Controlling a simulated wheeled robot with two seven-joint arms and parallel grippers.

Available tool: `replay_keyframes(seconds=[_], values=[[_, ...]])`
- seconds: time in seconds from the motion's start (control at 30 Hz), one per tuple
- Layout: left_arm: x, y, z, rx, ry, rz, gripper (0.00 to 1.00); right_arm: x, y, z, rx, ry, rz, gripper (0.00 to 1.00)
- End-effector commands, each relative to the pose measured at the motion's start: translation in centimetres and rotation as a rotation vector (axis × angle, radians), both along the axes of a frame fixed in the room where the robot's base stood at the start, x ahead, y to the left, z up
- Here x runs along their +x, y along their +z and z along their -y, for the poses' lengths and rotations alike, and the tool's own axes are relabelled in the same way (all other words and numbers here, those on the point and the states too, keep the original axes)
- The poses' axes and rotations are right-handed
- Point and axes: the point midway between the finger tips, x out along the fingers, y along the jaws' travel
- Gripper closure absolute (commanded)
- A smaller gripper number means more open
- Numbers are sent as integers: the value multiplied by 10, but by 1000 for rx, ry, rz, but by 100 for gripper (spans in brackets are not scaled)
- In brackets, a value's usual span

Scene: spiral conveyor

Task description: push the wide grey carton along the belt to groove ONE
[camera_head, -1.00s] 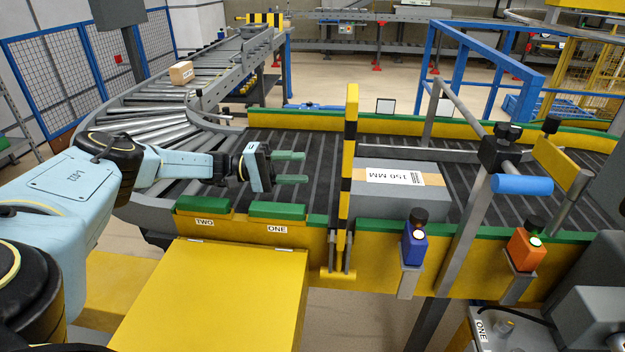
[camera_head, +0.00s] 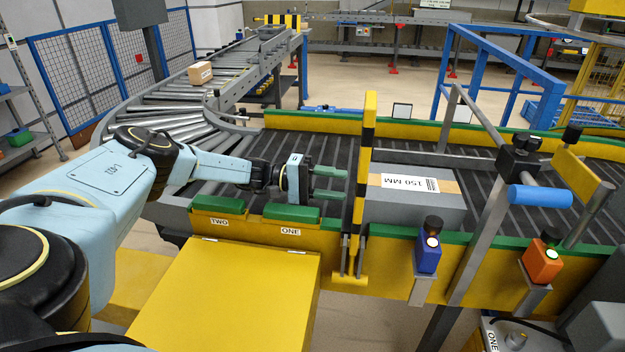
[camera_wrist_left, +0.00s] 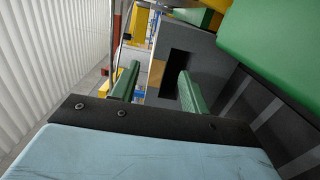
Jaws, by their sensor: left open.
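The wide grey carton (camera_head: 415,212), with a white 150 MM label on top, lies on the dark ribbed belt (camera_head: 270,152) just right of the yellow-and-black striped post (camera_head: 364,175). My left gripper (camera_head: 330,184) is open and empty over the belt, left of the post, its green fingers pointing right. A small gap shows between fingertips and post. In the left wrist view the open fingers (camera_wrist_left: 158,90) face a grey surface with a dark rectangle, probably the carton's end. Groove ONE's label (camera_head: 291,232) is on the front rail below the gripper. My right gripper is out of view.
Groove TWO's label (camera_head: 219,222) is left of ONE. Green pads (camera_head: 291,213) line the front rail. A small brown box (camera_head: 200,73) sits on the rollers.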

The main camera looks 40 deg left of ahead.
Motion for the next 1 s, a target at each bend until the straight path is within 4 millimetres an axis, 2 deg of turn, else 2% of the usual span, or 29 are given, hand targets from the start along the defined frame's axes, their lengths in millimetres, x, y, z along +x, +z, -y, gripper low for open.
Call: replay_keyframes(seconds=[0.1,0.3,0.5,0.77,1.0], values=[[11,1,21,-2,-4,0,55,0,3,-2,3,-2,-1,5],[24,0,45,0,-2,1,55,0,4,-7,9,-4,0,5],[29,0,53,0,1,0,55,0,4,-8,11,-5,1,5],[29,0,54,0,1,0,55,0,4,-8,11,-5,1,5],[29,0,54,0,0,0,83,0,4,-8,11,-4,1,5]])
